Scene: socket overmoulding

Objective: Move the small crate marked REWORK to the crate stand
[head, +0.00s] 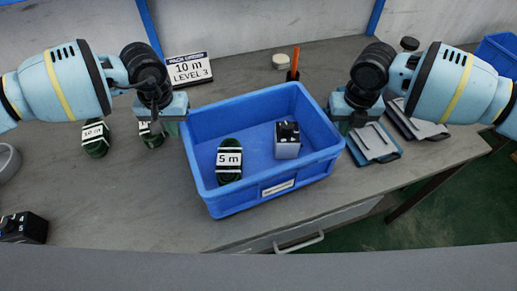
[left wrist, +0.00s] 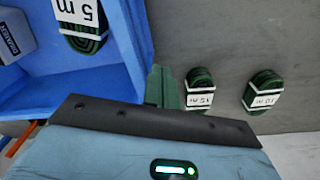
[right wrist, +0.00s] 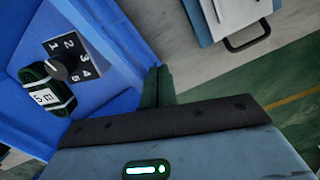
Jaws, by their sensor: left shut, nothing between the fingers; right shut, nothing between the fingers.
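A blue crate (head: 262,196) stands on the bench in front of me; the writing on its front label is too small to read. It holds a green cable coil tagged 5 m (head: 229,162) and a grey box with a black numbered top (head: 287,140). My left gripper (head: 170,128) is shut and empty at the crate's left wall; its fingers also show in the left wrist view (left wrist: 163,88). My right gripper (head: 345,125) is shut and empty at the right wall; its fingers show in the right wrist view (right wrist: 157,87). I cannot tell whether either touches. No crate stand is identifiable.
Green coils (head: 95,139) lie left of the crate. Clipboard-like grey-blue items (head: 374,144) lie to the right. Another blue crate (head: 498,54) is at far right. A dark box (head: 23,228) lies front left.

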